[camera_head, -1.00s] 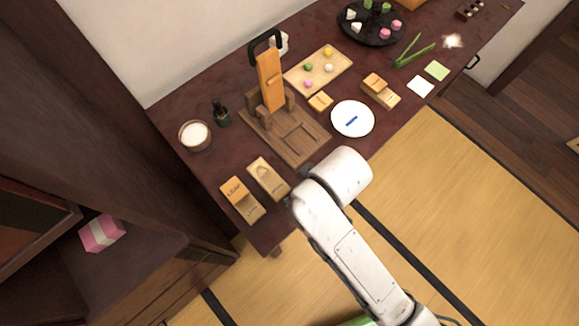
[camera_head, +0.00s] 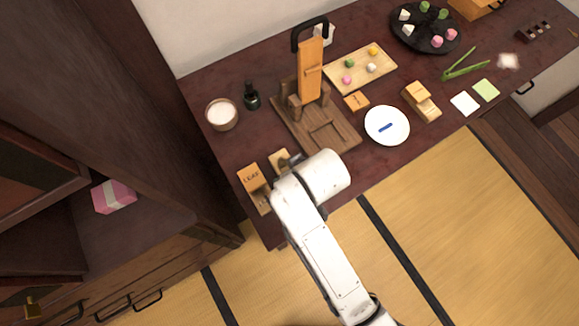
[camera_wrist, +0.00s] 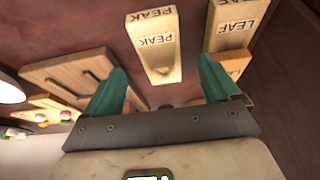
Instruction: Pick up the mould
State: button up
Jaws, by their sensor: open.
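A pale wooden mould marked PEAK (camera_wrist: 160,62) lies in the wrist view, ahead of and between my gripper's green fingers (camera_wrist: 162,66). The fingers are open and apart, with nothing held between them. A second wooden mould marked LEAF (camera_wrist: 232,30) lies to the right of it, beyond the right finger. In the head view the LEAF mould (camera_head: 251,175) lies at the table's left front end. The PEAK mould (camera_head: 279,157) is mostly hidden there behind my wrist. My fingers are hidden in the head view.
A wooden press with an upright lever (camera_head: 311,72) stands behind my wrist. A white plate (camera_head: 398,116), a small wooden block (camera_head: 356,101) and a sweets board (camera_head: 338,88) lie right of it. A white bowl (camera_head: 221,127) and a dark bottle (camera_head: 251,102) stand at the back left.

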jog(key=x, duration=0.4)
jog(key=shift+w+a+f, duration=0.15)
jog(key=shift+w+f, duration=0.15)
jog(key=c, duration=1.2)
jog(key=shift+o, duration=0.2)
